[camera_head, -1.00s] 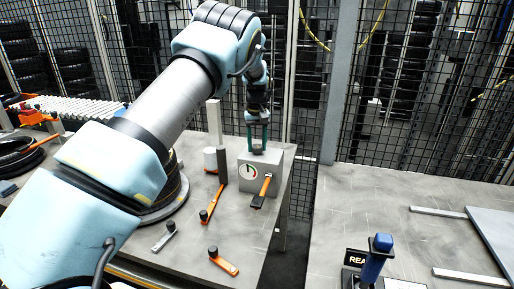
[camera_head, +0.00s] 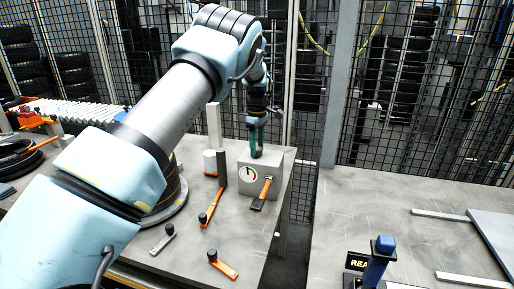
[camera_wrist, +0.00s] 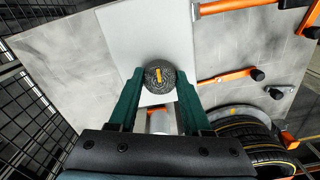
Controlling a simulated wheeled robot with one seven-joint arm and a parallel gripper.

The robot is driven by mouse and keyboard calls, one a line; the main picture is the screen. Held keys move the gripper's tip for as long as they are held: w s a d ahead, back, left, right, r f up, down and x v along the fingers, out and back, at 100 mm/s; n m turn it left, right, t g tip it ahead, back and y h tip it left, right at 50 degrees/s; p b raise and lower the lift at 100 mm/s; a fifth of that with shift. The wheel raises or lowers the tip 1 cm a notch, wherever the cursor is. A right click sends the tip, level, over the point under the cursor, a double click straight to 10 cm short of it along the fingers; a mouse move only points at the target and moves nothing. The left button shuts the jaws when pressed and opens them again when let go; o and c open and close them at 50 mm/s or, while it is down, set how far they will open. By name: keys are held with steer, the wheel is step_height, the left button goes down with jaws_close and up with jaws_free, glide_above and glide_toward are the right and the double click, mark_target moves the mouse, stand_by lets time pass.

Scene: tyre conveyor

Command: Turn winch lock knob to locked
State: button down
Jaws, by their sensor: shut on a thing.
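The winch lock knob is a dark, round, ridged knob (camera_wrist: 158,82) with a yellow mark on its top, seen in the wrist view. It sits on the top of a light grey box (camera_head: 282,168). In the wrist view, my gripper (camera_wrist: 159,76) has one green finger on each side of the knob and is shut on it. The yellow mark runs roughly up and down in that picture. In the head view, my gripper (camera_head: 257,142) points down onto the box top, and its fingers mostly hide the knob.
The box front carries a round dial (camera_head: 249,173) and an orange-handled lever (camera_head: 264,190). Several loose levers lie on the bench, including an orange one (camera_head: 223,264) near the front. Mesh fencing stands close behind the box.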

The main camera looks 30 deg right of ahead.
steer(key=shift+n, duration=0.5)
steer(key=shift+c, duration=1.7)
jaws_free()
step_height(320, 180, up, 11)
steer(key=b, duration=0.3)
steer(key=shift+f, duration=0.1)
